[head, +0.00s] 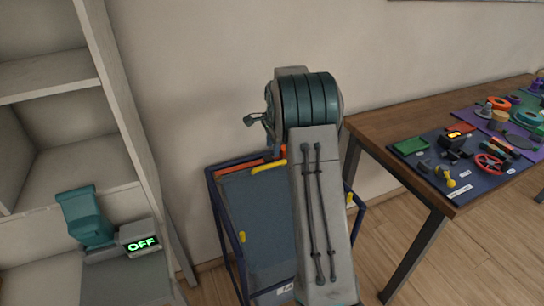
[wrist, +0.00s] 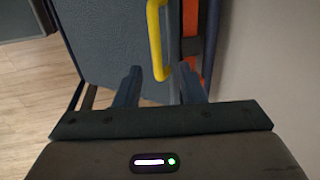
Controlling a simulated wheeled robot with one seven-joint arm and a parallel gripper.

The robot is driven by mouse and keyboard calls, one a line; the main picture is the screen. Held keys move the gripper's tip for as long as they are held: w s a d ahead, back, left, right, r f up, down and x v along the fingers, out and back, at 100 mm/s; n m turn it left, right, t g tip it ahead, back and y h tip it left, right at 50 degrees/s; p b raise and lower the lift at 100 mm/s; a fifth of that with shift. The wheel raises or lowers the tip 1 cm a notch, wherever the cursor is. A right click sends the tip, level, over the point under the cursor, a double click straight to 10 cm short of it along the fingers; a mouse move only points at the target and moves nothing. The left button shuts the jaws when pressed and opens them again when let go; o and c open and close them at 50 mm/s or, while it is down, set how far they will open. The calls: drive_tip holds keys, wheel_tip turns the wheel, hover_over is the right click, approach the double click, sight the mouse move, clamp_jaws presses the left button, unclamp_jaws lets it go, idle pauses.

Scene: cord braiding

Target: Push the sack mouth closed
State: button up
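The sack (head: 262,225) is a grey-blue fabric body in a dark blue tubular frame (head: 215,205), in the middle of the head view behind my arm. Orange edging (head: 232,165) and a yellow handle (head: 269,167) show at its top. In the wrist view, the sack's side (wrist: 108,35) fills the upper left, with the yellow handle (wrist: 156,45) and an orange strip (wrist: 191,45) beside it. My gripper (wrist: 160,85) is open and empty, its fingers apart, pointing toward the handle. Contact cannot be told. My arm hides the gripper and part of the sack mouth in the head view.
A wooden table (head: 395,125) with mats and several small tools stands at the right. A pale shelf (head: 50,72) is at the left, with a teal device and an OFF display (head: 141,244). A wall is close behind the sack. Wooden floor is free below the table.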

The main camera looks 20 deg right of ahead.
wheel_tip(320, 180, up, 6)
drive_tip(key=s, duration=0.1)
drive_tip(key=shift+r, duration=0.2)
drive_tip(key=shift+s, duration=0.1)
drive_tip(key=s+a+r+n+p, duration=0.1)
drive_tip(key=s+a+r+n, duration=0.35)
drive_tip(key=s, duration=0.35)
drive_tip(key=s+a+r+n+p, duration=0.2)
drive_tip(key=s+a+r+n, duration=0.25)
drive_tip(key=s, duration=0.45)
drive_tip(key=s+a+n+p, duration=0.1)
drive_tip(key=s+a+n, duration=0.2)
drive_tip(key=s, duration=0.6)
drive_tip(key=s+a+f+n, duration=0.1)
drive_tip(key=s+a+n, duration=0.2)
drive_tip(key=s, duration=0.6)
drive_tip(key=shift+s+n+t+p, duration=0.25)
drive_tip(key=shift+n+t+p, duration=0.1)
drive_tip(key=shift+n, duration=0.85)
